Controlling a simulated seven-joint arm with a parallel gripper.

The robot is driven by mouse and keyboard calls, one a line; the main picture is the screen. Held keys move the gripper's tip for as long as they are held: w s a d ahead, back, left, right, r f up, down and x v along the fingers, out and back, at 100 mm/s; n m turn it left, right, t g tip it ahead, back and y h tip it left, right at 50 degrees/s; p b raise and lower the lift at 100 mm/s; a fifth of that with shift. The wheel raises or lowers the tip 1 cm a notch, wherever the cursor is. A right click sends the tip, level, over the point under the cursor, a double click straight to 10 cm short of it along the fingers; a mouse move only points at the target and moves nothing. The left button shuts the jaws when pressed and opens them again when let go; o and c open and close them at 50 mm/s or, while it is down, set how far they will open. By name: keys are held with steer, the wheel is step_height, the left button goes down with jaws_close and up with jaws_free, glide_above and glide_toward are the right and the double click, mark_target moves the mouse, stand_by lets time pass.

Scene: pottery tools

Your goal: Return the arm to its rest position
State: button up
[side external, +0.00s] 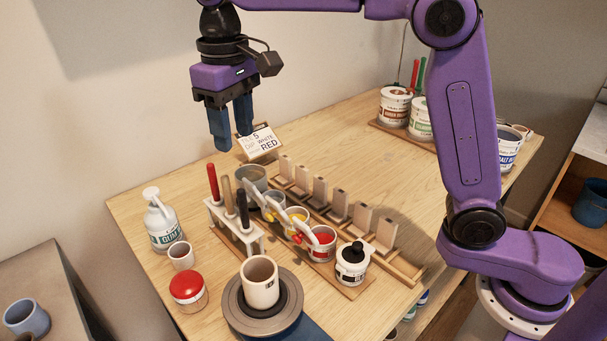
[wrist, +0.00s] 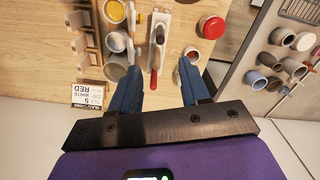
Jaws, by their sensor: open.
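My gripper (side external: 232,132) is open and empty, raised in the air above the back left of the wooden table (side external: 330,130) in the side view. Its blue fingers point down. In the wrist view, the open gripper (wrist: 158,85) has its fingers well apart, with nothing between them. The tool rack (side external: 237,225), with red, tan and black handles upright in it, is below the fingers and nearer the camera. The small sign card (side external: 259,141) stands on the table just behind and right of the fingers. My arm arches over the table from the right.
A mug (side external: 260,282) stands on the wheel (side external: 262,318) in front. Glaze cups, including a red one (side external: 322,243), and a row of upright tiles (side external: 340,205) fill the middle. A pump bottle (side external: 161,222) and red-lidded jar (side external: 188,288) stand left. The table's back middle is clear.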

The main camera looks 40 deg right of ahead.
steer(key=s+d+f+n, duration=0.3)
steer(key=s+d+f, duration=0.1)
steer(key=s+d, duration=0.3)
steer(key=s+d+f+n, duration=0.3)
steer(key=s+d+f, duration=0.2)
steer(key=s, duration=0.6)
steer(key=s+d+f+n, duration=0.2)
steer(key=s+d+f, duration=0.3)
steer(key=s+d, duration=0.3)
steer(key=shift+s+d+n, duration=0.3)
steer(key=shift+s+n, duration=0.1)
steer(key=shift+s, duration=0.55)
